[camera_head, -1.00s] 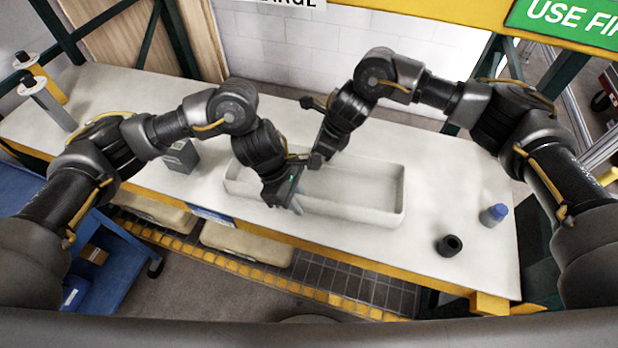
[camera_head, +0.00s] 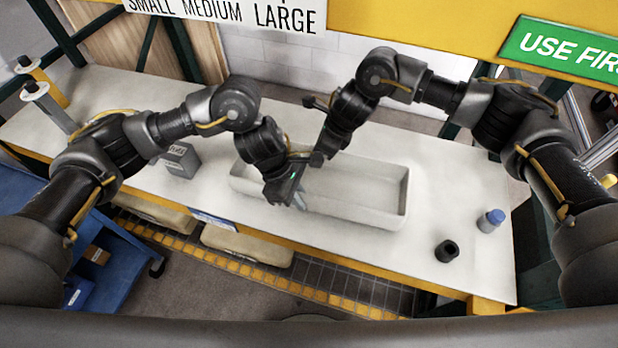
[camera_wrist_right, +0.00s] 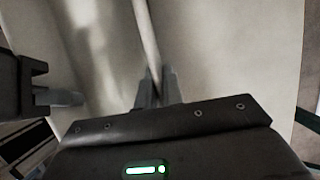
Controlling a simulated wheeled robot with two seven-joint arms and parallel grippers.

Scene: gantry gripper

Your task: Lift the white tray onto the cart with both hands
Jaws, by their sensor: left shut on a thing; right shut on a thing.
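The white tray (camera_head: 368,212) is long and shallow and stands over the middle of the pale workbench. My left gripper (camera_head: 299,200) is shut on its near long wall. My right gripper (camera_head: 302,156) is shut on the far long wall, mostly behind the left arm. In the right wrist view the right fingers (camera_wrist_right: 157,90) pinch the thin tray wall (camera_wrist_right: 147,35), and the left gripper (camera_wrist_right: 62,97) shows at the left edge. The blue cart (camera_head: 125,262) is at lower left, partly covered by my left arm. Whether the tray's underside touches the bench is hidden.
A grey box (camera_head: 182,160) stands left of the tray. A black cup (camera_head: 447,250) and a blue-capped bottle (camera_head: 490,220) stand to its right. Small boxes (camera_head: 96,254) lie on the cart. Signs hang overhead on a yellow beam (camera_head: 420,25). Bins sit under the bench.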

